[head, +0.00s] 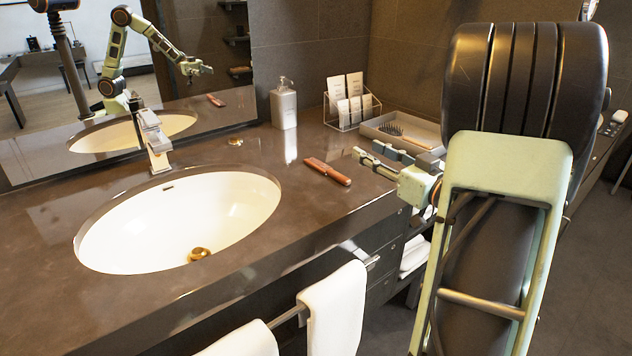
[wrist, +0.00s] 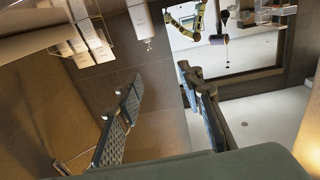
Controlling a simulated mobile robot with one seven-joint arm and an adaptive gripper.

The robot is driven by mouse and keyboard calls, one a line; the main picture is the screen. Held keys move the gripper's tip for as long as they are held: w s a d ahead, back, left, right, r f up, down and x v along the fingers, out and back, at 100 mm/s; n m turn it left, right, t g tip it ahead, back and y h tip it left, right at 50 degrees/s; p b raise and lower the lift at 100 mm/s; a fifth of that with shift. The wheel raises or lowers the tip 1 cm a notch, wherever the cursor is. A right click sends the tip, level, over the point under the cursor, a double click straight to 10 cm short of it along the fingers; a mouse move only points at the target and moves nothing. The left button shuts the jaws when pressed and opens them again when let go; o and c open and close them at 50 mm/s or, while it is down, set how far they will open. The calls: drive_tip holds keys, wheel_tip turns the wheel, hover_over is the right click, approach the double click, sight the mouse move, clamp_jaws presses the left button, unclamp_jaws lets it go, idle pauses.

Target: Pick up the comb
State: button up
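The comb (head: 327,171) looks like a slim reddish-brown bar. It lies flat on the dark counter to the right of the basin, apart from other things, and its reflection shows in the mirror. My gripper (head: 384,155) is just to the right of the comb, above the counter's front right part, with its fingers pointing left. The fingers are spread and nothing is between them; the wrist view also shows this gap (wrist: 160,88). I cannot make out the comb in the wrist view.
The white basin (head: 213,207) and its faucet (head: 154,142) are on the left. A soap dispenser (head: 284,104), a card holder (head: 350,108) and a grey tray (head: 428,130) with a hairbrush (head: 392,130) stand behind. White towels (head: 335,305) hang in front.

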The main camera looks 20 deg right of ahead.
sight(349, 181)
drive_tip(key=shift+s+a+f+y, duration=0.1)
drive_tip(key=shift+a+f+y, duration=0.05)
drive_tip(key=shift+a+f, duration=0.35)
drive_tip(key=shift+s+a+f+y, duration=0.15)
drive_tip(key=shift+a+f, duration=0.1)
drive_tip(key=shift+f, duration=0.3)
wheel_tip(349, 181, down, 8)
drive_tip(key=b, duration=0.3)
drive_tip(key=shift+w+f, duration=0.1)
drive_tip(key=shift+f, duration=0.05)
drive_tip(key=shift+w+a+r, duration=0.2)
drive_tip(key=shift+w, duration=0.35)
drive_tip(key=shift+w+a+r, duration=0.15)
drive_tip(key=shift+w+a, duration=0.05)
drive_tip(key=shift+w, duration=0.3)
drive_tip(key=shift+b+x, duration=0.35)
drive_tip(key=shift+x, duration=2.3)
clamp_jaws()
